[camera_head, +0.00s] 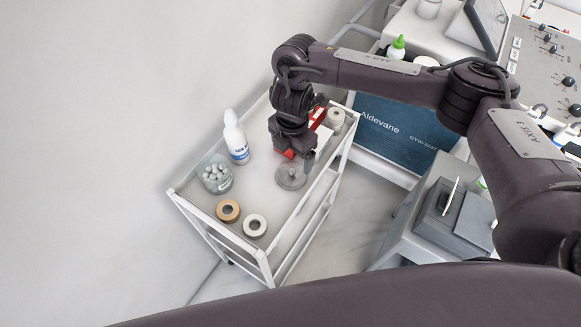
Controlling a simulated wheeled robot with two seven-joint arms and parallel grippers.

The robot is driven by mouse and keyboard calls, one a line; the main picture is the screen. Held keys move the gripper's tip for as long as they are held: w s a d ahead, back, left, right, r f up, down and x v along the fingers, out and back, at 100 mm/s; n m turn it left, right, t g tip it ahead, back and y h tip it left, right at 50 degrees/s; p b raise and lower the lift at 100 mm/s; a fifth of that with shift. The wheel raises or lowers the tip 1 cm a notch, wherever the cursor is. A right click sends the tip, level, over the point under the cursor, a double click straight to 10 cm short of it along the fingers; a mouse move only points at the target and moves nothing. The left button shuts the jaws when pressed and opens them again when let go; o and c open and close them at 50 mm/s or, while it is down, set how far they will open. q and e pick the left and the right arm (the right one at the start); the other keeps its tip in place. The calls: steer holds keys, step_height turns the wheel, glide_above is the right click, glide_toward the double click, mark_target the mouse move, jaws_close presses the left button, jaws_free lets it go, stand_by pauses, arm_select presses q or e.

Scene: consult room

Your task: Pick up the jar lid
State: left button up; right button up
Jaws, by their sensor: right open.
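The jar lid (290,177) is a round, see-through grey disc with a small knob. It lies on the top shelf of the white trolley (261,238), near its right side. My right gripper (300,160) is open and points down just above and behind the lid. I cannot tell whether its fingers touch the knob. An open glass jar (214,180) filled with white balls stands to the left of the lid. My left gripper is not in view.
A white bottle (236,140) stands behind the jar. A tan tape roll (228,210) and a white tape roll (255,225) lie at the trolley's front. Another roll (335,117) and a red item (319,113) are at the back. A machine with a control panel (548,60) stands right.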

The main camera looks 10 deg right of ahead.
mark_target(292, 170)
steer(key=f, duration=0.2)
steer(key=shift+s+f, duration=0.3)
step_height(292, 170, down, 5)
steer(key=shift+w+r+p, duration=0.1)
steer(key=shift+w+p, duration=0.05)
steer(key=shift+p, duration=0.6)
steer(key=c, duration=0.6)
steer(key=shift+r, duration=0.1)
